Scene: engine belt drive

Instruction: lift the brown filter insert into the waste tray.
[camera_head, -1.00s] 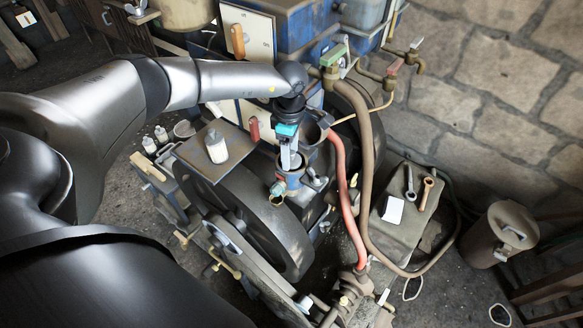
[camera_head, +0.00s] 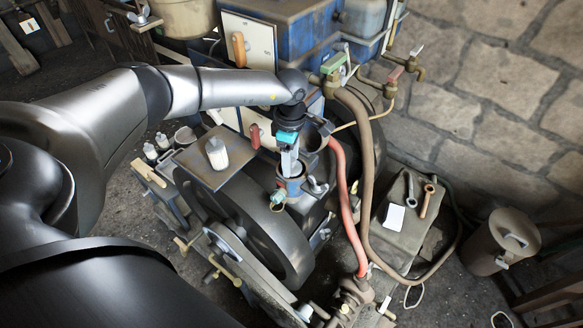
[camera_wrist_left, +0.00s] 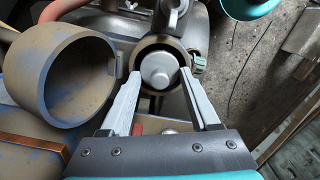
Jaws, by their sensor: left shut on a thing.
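The gripper is shut on this insert, which I take to be the filter insert. Its lower part is hidden in the cup, and its brown colour is hard to make out. I cannot tell which thing is the waste tray. My right gripper is not in view.
A wide open cup (camera_wrist_left: 62,80) stands close beside the left fingers. A flat plate (camera_head: 190,172) carries a white bottle (camera_head: 216,153). A red hose (camera_head: 344,200) and a brown hose (camera_head: 367,190) run right of the gripper. A lidded bin (camera_head: 502,243) stands far right.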

